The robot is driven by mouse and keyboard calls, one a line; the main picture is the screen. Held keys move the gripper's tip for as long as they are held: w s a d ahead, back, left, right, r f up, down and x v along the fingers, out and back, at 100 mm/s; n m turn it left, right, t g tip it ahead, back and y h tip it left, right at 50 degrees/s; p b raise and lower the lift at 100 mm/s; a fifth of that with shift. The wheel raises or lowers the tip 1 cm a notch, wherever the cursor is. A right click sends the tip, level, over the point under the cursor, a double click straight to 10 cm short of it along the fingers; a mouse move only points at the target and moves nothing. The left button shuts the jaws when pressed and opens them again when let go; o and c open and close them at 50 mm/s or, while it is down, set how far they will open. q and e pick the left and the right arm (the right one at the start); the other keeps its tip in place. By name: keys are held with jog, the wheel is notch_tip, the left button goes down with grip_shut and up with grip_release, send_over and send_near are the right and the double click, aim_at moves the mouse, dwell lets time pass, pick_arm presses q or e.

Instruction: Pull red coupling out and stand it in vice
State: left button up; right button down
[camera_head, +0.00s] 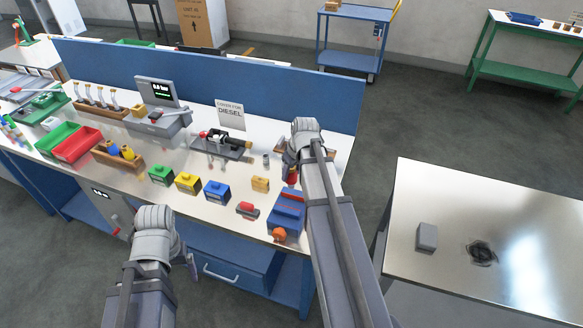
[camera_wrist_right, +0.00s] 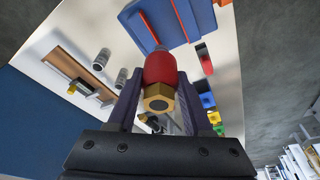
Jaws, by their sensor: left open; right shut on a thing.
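The red coupling (camera_wrist_right: 160,69) with a brass hex nut end is between the fingers of my right gripper (camera_wrist_right: 158,90) in the right wrist view. The gripper is shut on it. In the head view the coupling (camera_head: 291,176) is a small red patch below my right gripper (camera_head: 290,166), mostly hidden by the arm. The blue vice (camera_head: 288,210) with an orange handle end stands at the bench's front right corner, just in front of the coupling. It also shows at the top of the wrist view (camera_wrist_right: 165,20). My left gripper (camera_head: 191,264) is open and empty, low before the bench.
Green (camera_head: 161,175), yellow (camera_head: 188,182) and blue (camera_head: 217,191) boxes stand in a row left of the vice. A red and black item (camera_head: 247,209) lies beside it. A black fixture (camera_head: 222,145) sits behind. A blue partition (camera_head: 210,78) backs the bench.

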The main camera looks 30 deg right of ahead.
aim_at(293, 187)
jog(key=shift+s, duration=0.1)
notch_tip(293, 187, down, 6)
jog(key=b, duration=0.5)
jog(key=shift+r+b, duration=0.2)
jog(key=shift+b, duration=0.1)
jog(key=shift+f+b, duration=1.75)
jog(key=shift+f, duration=0.05)
dwell(1.1)
jog(key=shift+c, duration=1.2)
grip_release()
jog(key=shift+r, duration=0.1)
jog(key=shift+r, duration=0.1)
jog(key=p+v, duration=0.7)
jog(key=shift+s+r+p, duration=0.1)
jog(key=shift+r+p, duration=0.25)
jog(key=shift+f, duration=0.15)
